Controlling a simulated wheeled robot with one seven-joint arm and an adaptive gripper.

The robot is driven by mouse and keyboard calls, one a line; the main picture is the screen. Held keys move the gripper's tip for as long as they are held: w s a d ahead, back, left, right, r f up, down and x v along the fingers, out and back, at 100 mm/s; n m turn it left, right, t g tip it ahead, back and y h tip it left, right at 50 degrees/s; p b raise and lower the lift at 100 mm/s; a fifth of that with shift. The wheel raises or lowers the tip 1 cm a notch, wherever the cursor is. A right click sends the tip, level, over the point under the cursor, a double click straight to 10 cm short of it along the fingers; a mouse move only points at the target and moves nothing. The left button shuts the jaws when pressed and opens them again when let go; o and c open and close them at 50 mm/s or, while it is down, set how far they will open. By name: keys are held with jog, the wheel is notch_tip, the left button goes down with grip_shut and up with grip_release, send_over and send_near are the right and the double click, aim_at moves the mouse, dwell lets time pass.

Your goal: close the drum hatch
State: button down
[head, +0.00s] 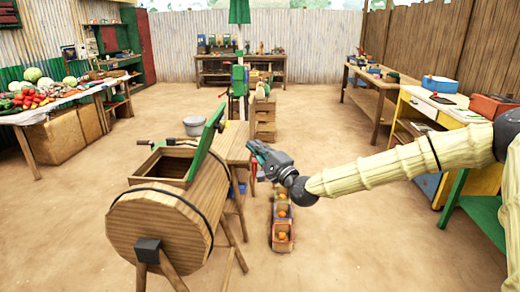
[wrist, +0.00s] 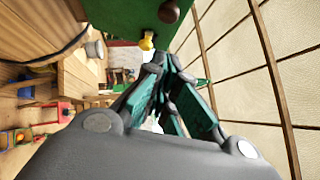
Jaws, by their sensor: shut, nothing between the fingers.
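The wooden drum (head: 160,225) lies on its side on legs at the left of centre in the head view. Its hatch opening (head: 172,168) is uncovered. The green drum hatch (head: 206,142) stands steeply raised at the opening's right edge. In the wrist view the green hatch (wrist: 112,18) fills the top, with a dark round knob (wrist: 169,11) and a small yellow piece (wrist: 147,41). My gripper (head: 252,147) is shut and empty, to the right of the hatch in the head view. Its fingertips (wrist: 158,64) point towards the hatch; I cannot tell whether they touch.
A wooden table (head: 232,145) stands behind the drum. Small crates with orange fruit (head: 282,222) line the ground below my arm. A produce stall (head: 70,110) is at the left and a yellow-white desk (head: 440,112) at the right.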

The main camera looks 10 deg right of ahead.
jog(key=w+a+r+p, duration=0.2)
jog(key=w+a, duration=0.3)
jog(key=a, duration=0.1)
jog(key=shift+w+r, duration=0.3)
jog(key=shift+w, duration=0.05)
jog(key=shift+a+r, duration=0.15)
